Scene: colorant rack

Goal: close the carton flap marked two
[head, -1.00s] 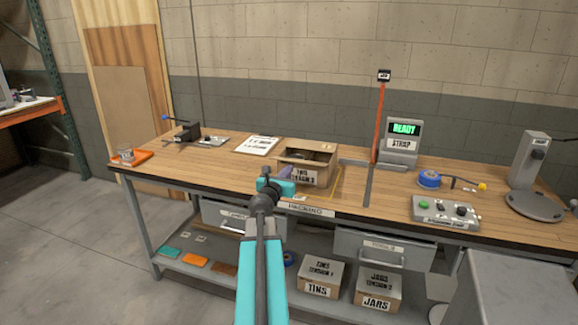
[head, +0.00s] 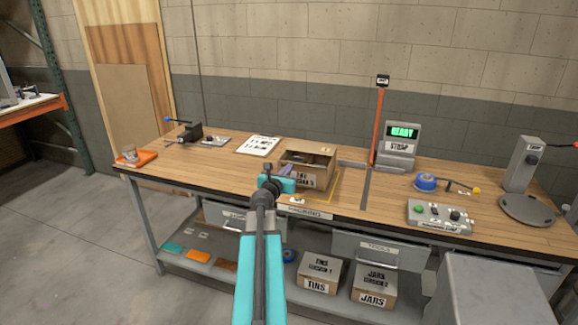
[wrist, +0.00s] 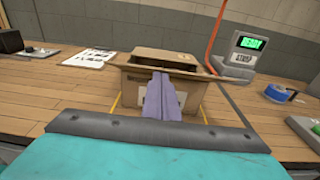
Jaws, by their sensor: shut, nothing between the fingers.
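The brown cardboard carton (head: 322,182) stands on the bench with its top at least partly open; it also shows in the wrist view (wrist: 192,97). A panel at its far side (wrist: 180,57) bears a small mark that I cannot read. I cannot make out which flap is marked two. Dark printing shows on the near face, partly hidden by my gripper. My gripper (head: 288,169) is shut and empty at the carton's near side. In the wrist view its purple-grey fingers (wrist: 163,92) overlap the near wall and rim; I cannot tell whether they touch.
A yellow outline (head: 334,190) marks the bench around the carton. A clipboard (head: 258,145) lies behind left. An orange post (head: 377,128) and a display unit (head: 397,150) stand to the right. A blue tape roll (head: 426,181) and a control box (head: 436,213) lie farther right.

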